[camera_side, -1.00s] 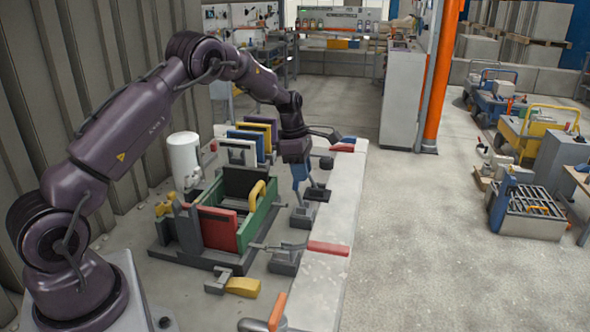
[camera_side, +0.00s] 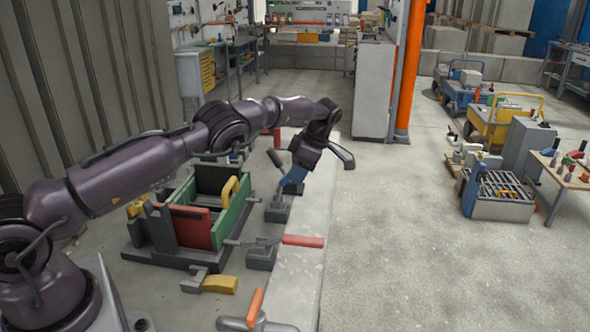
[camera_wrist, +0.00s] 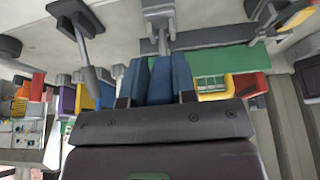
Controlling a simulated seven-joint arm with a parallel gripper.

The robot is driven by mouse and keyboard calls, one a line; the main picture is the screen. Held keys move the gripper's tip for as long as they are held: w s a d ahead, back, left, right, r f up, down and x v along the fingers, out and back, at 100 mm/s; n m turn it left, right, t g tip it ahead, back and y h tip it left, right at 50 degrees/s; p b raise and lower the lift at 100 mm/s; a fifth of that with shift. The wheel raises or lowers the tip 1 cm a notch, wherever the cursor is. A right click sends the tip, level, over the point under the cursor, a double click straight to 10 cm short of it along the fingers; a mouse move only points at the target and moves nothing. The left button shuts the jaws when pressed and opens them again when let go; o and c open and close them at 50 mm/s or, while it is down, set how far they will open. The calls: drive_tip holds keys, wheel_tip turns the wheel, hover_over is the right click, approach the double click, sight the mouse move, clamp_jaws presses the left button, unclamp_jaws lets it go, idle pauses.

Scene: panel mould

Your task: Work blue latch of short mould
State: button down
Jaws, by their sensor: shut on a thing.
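The mould (camera_side: 222,232) has a green long side, a red end panel and dark posts, and stands left of centre in the side view. The blue latch sits by its far right side, with its dark base (camera_side: 276,213) on the bench. My gripper (camera_side: 291,184) is shut on the latch's blue handle, which tilts up and to the right from that base. In the wrist view the handle (camera_wrist: 160,84) shows between my two blue fingers (camera_wrist: 160,66), with the grey latch link (camera_wrist: 163,40) beyond. The fingers hide much of the handle.
A red-handled latch (camera_side: 302,240) lies nearer along the mould's right side. A yellow-handled latch (camera_side: 220,284) and an orange handle (camera_side: 255,306) are in front. A dark lever (camera_wrist: 84,58) stands beside my fingers. Open floor lies right of the bench edge.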

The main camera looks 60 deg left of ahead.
drive_tip(key=shift+w+d+f, duration=0.1)
drive_tip(key=shift+w+d, duration=0.05)
drive_tip(key=shift+d, duration=0.05)
idle(0.4)
drive_tip(key=c, duration=0.9)
unclamp_jaws()
wheel_tip(320, 180, up, 3)
drive_tip(key=shift+r, duration=0.1)
drive_tip(key=shift+s+d+r, duration=0.1)
drive_tip(key=shift+s+r, duration=0.2)
drive_tip(key=shift+r, duration=0.15)
drive_tip(key=s+d+r, duration=0.1)
drive_tip(key=s+r, duration=0.2)
drive_tip(key=s, duration=0.1)
drive_tip(key=s+d+r, duration=0.1)
drive_tip(key=s+r, duration=0.2)
drive_tip(key=s, duration=0.1)
drive_tip(key=s+d+r, duration=0.1)
drive_tip(key=s+r, duration=0.1)
drive_tip(key=s, duration=0.3)
drive_tip(key=shift+d+r, duration=0.3)
drive_tip(key=shift+r, duration=0.1)
